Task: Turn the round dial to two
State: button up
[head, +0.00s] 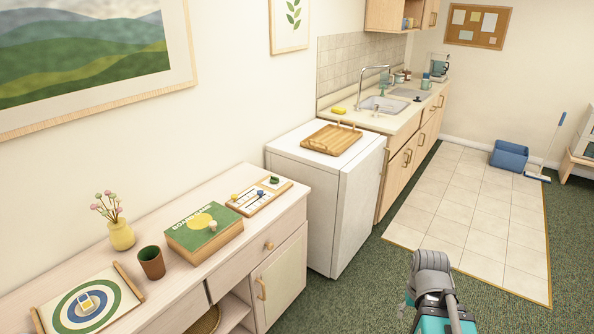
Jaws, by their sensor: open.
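A small wooden board (243,206) lies on the far right end of the pale wooden sideboard. On it is a white panel with small yellow and blue knobs on lines. A dark green round piece, perhaps the round dial (274,181), sits at the board's far right part. Its markings and setting are too small to read. Part of my arm, grey and teal, shows at the bottom right, well apart from the board. My gripper's fingers do not show.
The sideboard (155,285) also holds a green box (188,241), a brown cup (151,263), a yellow vase (121,236) and a target-patterned tray (122,271). A white cabinet (307,178) with a wooden tray (318,142) stands beyond. Green carpet in front is clear.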

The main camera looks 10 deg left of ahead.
aim_at(273, 179)
jog(key=u, duration=0.2)
jog(key=i, duration=1.15)
jog(key=u, duration=0.85)
